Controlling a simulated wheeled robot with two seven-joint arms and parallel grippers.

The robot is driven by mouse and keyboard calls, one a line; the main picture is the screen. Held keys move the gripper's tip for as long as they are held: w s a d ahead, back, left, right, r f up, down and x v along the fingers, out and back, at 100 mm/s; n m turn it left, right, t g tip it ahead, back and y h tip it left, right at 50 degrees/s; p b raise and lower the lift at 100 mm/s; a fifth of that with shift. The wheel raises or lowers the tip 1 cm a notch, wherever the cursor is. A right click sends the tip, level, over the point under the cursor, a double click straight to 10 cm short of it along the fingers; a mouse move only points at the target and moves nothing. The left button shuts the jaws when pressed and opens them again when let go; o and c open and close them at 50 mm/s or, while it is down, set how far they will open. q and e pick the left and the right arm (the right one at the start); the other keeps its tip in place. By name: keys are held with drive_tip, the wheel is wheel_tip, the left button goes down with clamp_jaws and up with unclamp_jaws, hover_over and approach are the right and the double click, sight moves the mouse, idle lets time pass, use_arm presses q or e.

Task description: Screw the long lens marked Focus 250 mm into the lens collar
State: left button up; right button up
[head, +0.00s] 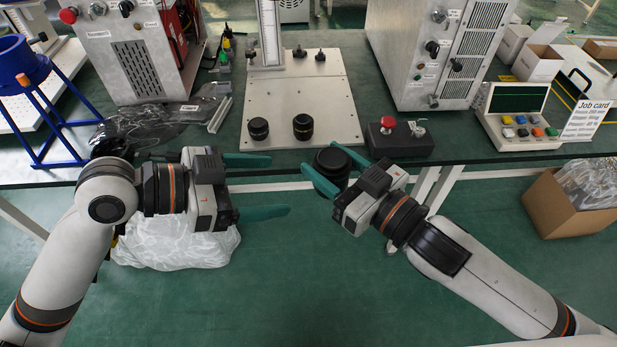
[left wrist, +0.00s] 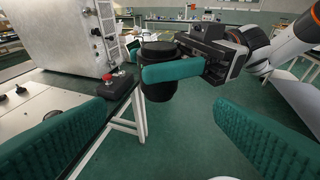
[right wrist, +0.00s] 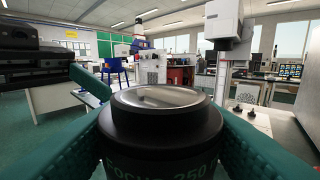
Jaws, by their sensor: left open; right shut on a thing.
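My right gripper (head: 338,173) is shut on a black cylindrical lens (head: 333,160) above the floor, just off the table's front edge. Two shorter black lenses (head: 258,128) (head: 303,126) stand on the pale base plate (head: 340,105). I cannot make out the lens collar.
A white column (head: 270,35) rises from the plate. A box with a red button (head: 387,135) sits near the table edge, right of the plate. Grey cabinets (head: 435,55) (head: 125,60) stand on both sides. A blue stand (head: 45,90) is at far left. A cardboard box (head: 565,205) is at right.

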use_arm(q)
drive_tip(key=x, duration=1.1)
drive_tip(key=c, duration=1.1)
drive_tip(key=shift+c, duration=1.1)
use_arm(e)
drive_tip(key=o, duration=1.3)
